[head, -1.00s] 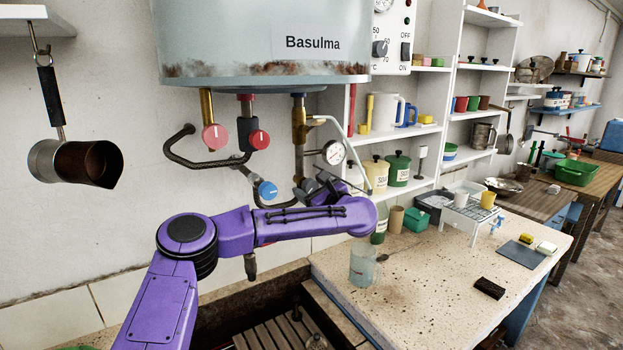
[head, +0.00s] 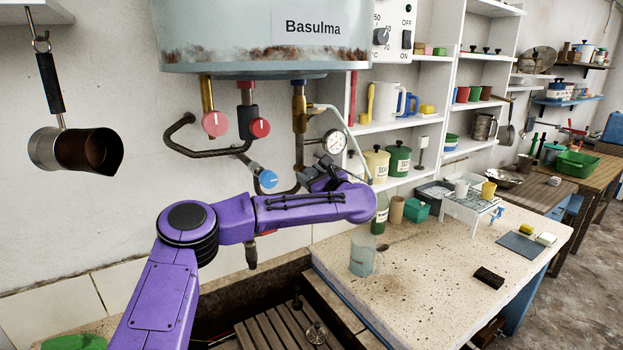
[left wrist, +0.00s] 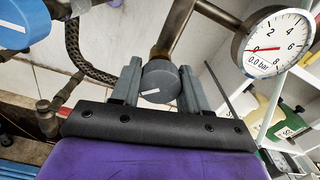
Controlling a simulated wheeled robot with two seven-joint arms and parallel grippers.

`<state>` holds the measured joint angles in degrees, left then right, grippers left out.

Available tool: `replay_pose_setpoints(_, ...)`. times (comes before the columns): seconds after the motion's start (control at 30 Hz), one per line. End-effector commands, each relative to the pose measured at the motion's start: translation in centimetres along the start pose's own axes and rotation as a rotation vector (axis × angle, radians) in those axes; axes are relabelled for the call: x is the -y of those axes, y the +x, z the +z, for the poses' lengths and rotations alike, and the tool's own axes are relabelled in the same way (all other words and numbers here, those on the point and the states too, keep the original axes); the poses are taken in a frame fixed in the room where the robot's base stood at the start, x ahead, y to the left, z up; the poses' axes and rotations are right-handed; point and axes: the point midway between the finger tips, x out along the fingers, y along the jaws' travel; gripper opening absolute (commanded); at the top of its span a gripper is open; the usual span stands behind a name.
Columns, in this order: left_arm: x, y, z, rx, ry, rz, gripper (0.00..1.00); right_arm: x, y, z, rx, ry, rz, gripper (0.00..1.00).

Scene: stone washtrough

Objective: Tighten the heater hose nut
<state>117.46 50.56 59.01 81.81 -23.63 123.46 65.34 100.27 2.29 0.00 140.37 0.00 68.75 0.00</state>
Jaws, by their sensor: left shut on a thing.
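My left gripper (head: 318,180) is at the pipework under the heater (head: 215,35), just below the pressure gauge (head: 334,141). In the left wrist view its two grey fingers (left wrist: 159,88) stand on either side of a round grey nut (left wrist: 160,82) with a white mark, at the lower end of a metal pipe. The gripper is shut on this nut. In the head view the gripper and arm hide the nut. A dark braided hose (left wrist: 85,55) runs beside the fingers in the left wrist view. My right gripper is not in view.
The gauge (left wrist: 277,46) reads near zero, close to the fingers. A blue knob (head: 267,179) and two red knobs (head: 237,125) hang left of the gripper. A glass jug (head: 362,254) stands on the counter (head: 420,265) below. A metal pot (head: 78,150) hangs at left.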

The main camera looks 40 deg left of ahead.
Motion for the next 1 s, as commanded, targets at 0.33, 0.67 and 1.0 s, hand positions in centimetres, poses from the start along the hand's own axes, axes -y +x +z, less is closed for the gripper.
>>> replay_pose_setpoints(0.33, -0.1, -0.1, -0.3, 0.003, 0.291, -0.001, 0.14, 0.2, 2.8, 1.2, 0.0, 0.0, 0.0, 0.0)
replay_pose_setpoints(0.67, 0.0, -0.1, -0.2, 0.001, 0.607, 0.0, 0.14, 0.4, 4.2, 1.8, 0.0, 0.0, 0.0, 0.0)
replay_pose_setpoints(1.0, 0.0, -0.1, 0.0, 0.001, 0.931, 0.0, 0.14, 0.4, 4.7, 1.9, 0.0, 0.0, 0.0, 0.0)
